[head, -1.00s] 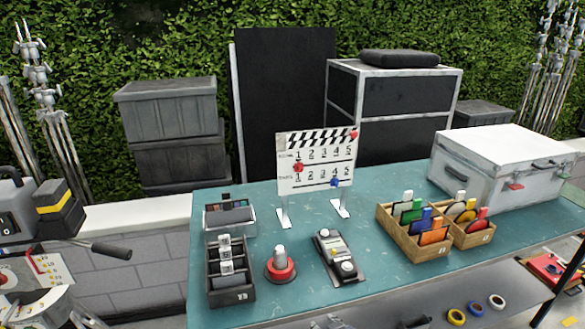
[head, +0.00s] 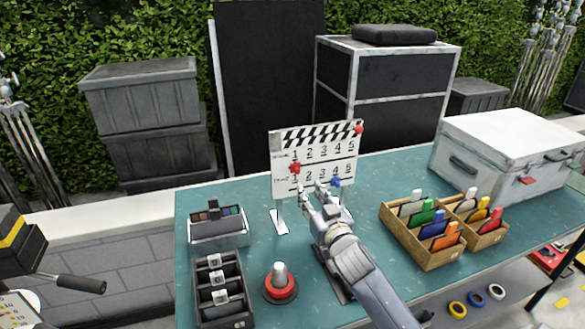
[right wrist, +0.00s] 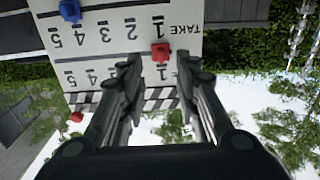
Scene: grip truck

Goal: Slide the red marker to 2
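The white clapperboard (head: 320,166) stands upright on two feet, with two rows of numbers 1 to 5. The red marker (head: 295,168) is at 1, between the two rows; it also shows in the right wrist view (right wrist: 160,50). A blue marker (head: 336,182) is near 4 on the lower edge, also in the right wrist view (right wrist: 70,10). My right gripper (head: 315,188) is in front of the board's lower part. In the right wrist view it is open (right wrist: 158,62), with the red marker appearing between its fingertips; contact cannot be told. My left gripper is out of view.
On the teal table (head: 370,187), a red button (head: 280,285), a dark compartment tray (head: 223,290) and a small box (head: 217,235) stand left of my arm. Wooden card trays (head: 425,252) and a white case (head: 500,155) stand right. A red knob (head: 359,129) sits on the clapper's right end.

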